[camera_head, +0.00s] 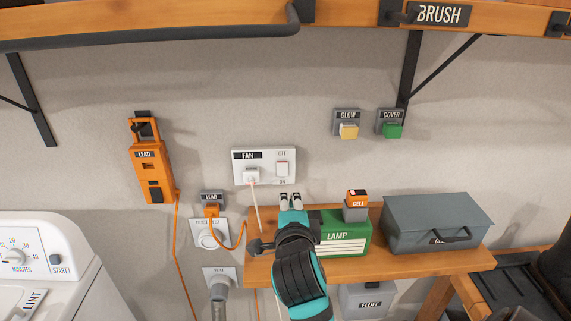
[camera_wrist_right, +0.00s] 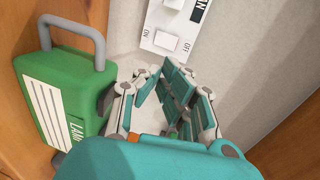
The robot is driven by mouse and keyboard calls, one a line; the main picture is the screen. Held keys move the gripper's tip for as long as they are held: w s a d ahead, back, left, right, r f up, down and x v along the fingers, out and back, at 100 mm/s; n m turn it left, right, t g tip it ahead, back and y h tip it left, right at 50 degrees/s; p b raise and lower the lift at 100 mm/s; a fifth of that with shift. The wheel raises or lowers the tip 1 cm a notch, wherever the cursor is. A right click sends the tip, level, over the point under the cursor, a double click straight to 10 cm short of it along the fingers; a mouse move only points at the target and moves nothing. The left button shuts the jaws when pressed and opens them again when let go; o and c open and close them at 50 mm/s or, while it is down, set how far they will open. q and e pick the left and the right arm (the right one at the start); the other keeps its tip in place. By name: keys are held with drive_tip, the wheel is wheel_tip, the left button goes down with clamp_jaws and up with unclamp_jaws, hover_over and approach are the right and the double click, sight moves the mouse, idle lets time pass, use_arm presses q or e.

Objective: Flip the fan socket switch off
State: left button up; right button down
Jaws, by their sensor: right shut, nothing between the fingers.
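The fan socket (camera_head: 263,181) is a white wall plate labelled FAN, with a white plug and cord (camera_head: 252,176) in its left half. The plate (camera_wrist_right: 150,34) and switch (camera_wrist_right: 165,42) also show in the right wrist view. My right gripper (camera_head: 291,197) is shut and empty, just below the plate's lower right. Its fingers close in the wrist view (camera_wrist_right: 163,70), apart from the switch. My left gripper is out of view.
A shelf (camera_head: 420,261) below holds the green LAMP case (camera_head: 345,232), close right of my right arm, and a grey toolbox (camera_head: 437,222). Glow (camera_head: 348,131) and cover (camera_head: 392,130) buttons are up right. An orange device (camera_head: 151,172) hangs left. The wall around the switch is clear.

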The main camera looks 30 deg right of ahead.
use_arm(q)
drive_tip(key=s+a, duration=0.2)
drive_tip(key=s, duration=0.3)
use_arm(e)
drive_tip(key=p, duration=0.4)
approach(286, 168)
drive_tip(key=w+d+f, duration=0.1)
drive_tip(key=w, duration=0.1)
drive_tip(key=p+x, duration=0.1)
drive_tip(key=x, duration=0.2)
drive_tip(key=shift+w+d+r+p, duration=0.15)
drive_tip(key=shift+w+d+p, duration=0.05)
drive_tip(key=shift+d+p, duration=0.1)
drive_tip(key=shift+w+d, duration=0.25)
drive_tip(key=shift+w, duration=0.2)
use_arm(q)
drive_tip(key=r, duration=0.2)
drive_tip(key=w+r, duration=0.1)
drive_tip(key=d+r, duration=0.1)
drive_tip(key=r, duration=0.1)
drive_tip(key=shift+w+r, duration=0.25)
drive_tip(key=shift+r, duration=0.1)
